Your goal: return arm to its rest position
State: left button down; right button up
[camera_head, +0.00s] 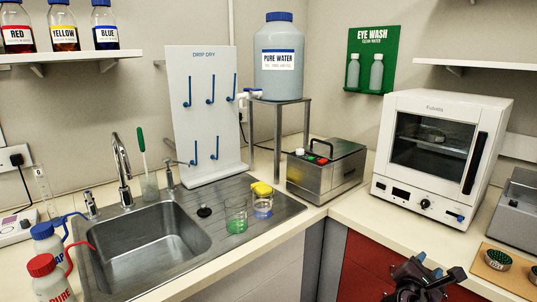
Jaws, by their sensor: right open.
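My right gripper (424,277), black with dark blue-green parts, shows at the bottom edge of the head view, right of centre. It is open, and I see nothing between its fingers. It is in front of the red cabinet front (368,262), below the edge of the right-hand counter (400,221), apart from the things on the bench. The rest of its arm is cut off by the frame's bottom edge. My left gripper and arm are not in view.
On the right counter stand a white oven (436,150) and a wooden board (508,268) with round green-rimmed pieces. A metal bath (325,170) fills the corner. Two beakers (236,216) stand beside the sink (150,245). Wash bottles (48,280) stand at front left.

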jog(key=s+a+f+m+t+y, duration=0.5)
jog(key=a+m+y, duration=0.45)
jog(key=m, duration=0.75)
jog(key=s+f+m+g+y, duration=0.1)
jog(key=s+f+g, duration=0.1)
jog(key=s+f, duration=0.3)
jog(key=s+f+m+g+y, duration=0.1)
jog(key=s+f, duration=0.5)
jog(key=s, duration=0.6)
jog(key=s+a+f+m+g+y, duration=0.1)
jog(key=s+f+g, duration=0.2)
jog(key=s+f, duration=0.2)
jog(key=s, duration=0.3)
jog(key=shift+s+f, duration=0.2)
jog(key=shift+s, duration=0.05)
